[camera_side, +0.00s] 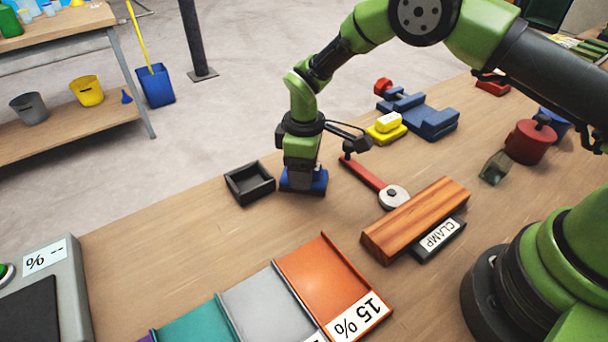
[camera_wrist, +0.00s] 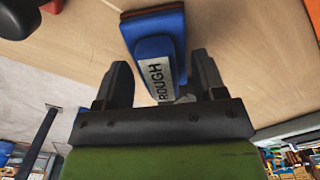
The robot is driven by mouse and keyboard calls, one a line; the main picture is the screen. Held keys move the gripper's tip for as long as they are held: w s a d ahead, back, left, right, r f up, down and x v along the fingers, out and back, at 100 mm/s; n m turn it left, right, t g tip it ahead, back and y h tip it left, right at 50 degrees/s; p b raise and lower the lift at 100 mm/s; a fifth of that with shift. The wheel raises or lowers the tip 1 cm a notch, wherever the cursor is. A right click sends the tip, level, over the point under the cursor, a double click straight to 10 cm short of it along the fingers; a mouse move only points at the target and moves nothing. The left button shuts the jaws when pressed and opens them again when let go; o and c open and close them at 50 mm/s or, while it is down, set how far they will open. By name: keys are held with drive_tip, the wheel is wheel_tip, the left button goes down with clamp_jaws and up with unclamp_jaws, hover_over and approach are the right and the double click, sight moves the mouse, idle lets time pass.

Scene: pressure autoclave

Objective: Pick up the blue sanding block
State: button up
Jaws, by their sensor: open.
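The blue sanding block (camera_side: 318,184) rests on the wooden bench, directly under my gripper (camera_side: 301,172) in the side view. My gripper's dark fingers (camera_wrist: 162,75) are open, one on each side of that raised grip. A gap shows between each finger and the grip, and no contact is visible. In the side view the gripper covers the block's upper part.
A black open box (camera_side: 235,186) stands just left of the block. A red-handled tool (camera_side: 362,174) with a round disc lies to the right, by a wooden beam (camera_side: 415,220). Coloured trays (camera_side: 318,270) lie in front. A blue vise (camera_side: 432,122) and a yellow block (camera_side: 388,122) stand behind right.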

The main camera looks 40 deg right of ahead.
drive_tip(key=c, duration=1.1)
